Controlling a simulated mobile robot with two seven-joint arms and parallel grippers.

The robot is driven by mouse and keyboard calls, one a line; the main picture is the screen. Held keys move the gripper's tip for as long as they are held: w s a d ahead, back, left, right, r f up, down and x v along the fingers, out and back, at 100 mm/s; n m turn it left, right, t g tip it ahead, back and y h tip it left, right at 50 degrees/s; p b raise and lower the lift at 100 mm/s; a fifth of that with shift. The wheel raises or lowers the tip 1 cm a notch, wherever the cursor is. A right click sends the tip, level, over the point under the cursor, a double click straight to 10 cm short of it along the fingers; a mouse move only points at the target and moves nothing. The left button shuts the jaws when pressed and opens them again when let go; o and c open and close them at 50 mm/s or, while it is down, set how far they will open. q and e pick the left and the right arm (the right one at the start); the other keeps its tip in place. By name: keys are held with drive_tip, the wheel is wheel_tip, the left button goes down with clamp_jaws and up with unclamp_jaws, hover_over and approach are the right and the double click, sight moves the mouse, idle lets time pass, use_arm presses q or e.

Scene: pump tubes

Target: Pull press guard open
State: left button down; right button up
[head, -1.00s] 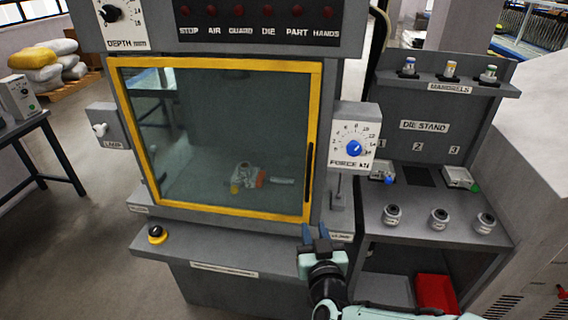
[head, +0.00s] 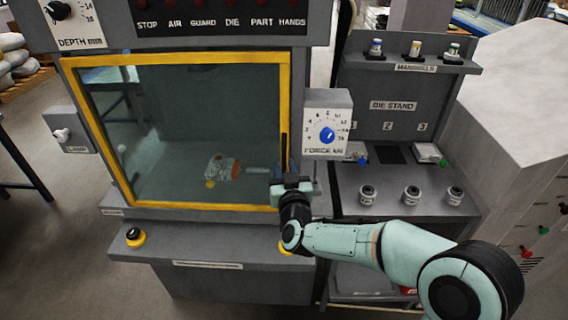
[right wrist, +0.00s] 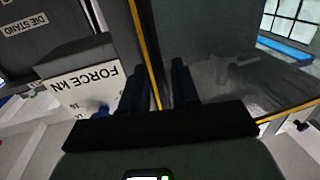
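The press guard (head: 185,207) is a clear window in a yellow frame on the front of the press. It covers the press opening and looks shut. Its dark upright handle (head: 285,152) is at the right side of the frame. My right gripper (head: 286,172) is at the lower right corner of the guard, close to the handle's lower end. In the right wrist view, my right gripper (right wrist: 160,75) has its two dark fingers apart, with the yellow frame edge (right wrist: 146,48) between them. I cannot tell whether they touch the handle. My left gripper is not in view.
The force dial box (head: 327,125) stands close to the right of the guard. The die stand (head: 400,185) with several parts is further right. A yellow-and-black button (head: 135,237) sits on the front ledge. A blurred part (head: 222,168) is behind the window.

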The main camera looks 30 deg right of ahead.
drive_tip(key=shift+w+d, duration=0.2)
drive_tip(key=shift+w, duration=0.3)
clamp_jaws()
drive_tip(key=shift+s+a, duration=0.1)
drive_tip(key=shift+a, duration=0.05)
